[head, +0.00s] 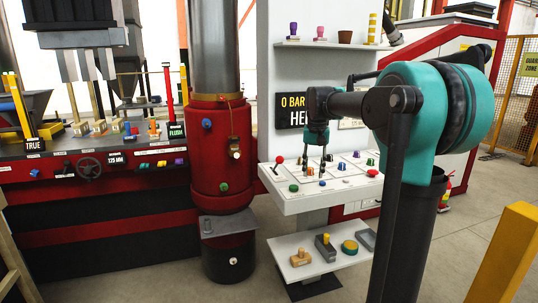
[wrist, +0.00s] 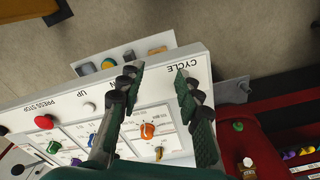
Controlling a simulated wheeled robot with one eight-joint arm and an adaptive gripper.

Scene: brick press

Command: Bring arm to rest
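My gripper (head: 316,172) hangs pointing down over the white control panel (head: 325,197), at the end of my teal and dark grey arm (head: 360,104). In the wrist view my gripper (wrist: 160,78) has its two dark green fingers well apart with nothing held between them. Behind the fingers lies the panel with the printed word CYCLE and an orange knob (wrist: 147,130). The knob appears between the fingers in the picture; I cannot tell the exact gap to the panel.
The panel carries several coloured knobs, a red button (wrist: 45,122) and a red-ball lever (head: 278,160). A lower shelf (head: 290,246) holds small blocks. A shelf (head: 330,45) with stamps is above. A red column (head: 222,150) stands left, a yellow post (head: 507,255) right.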

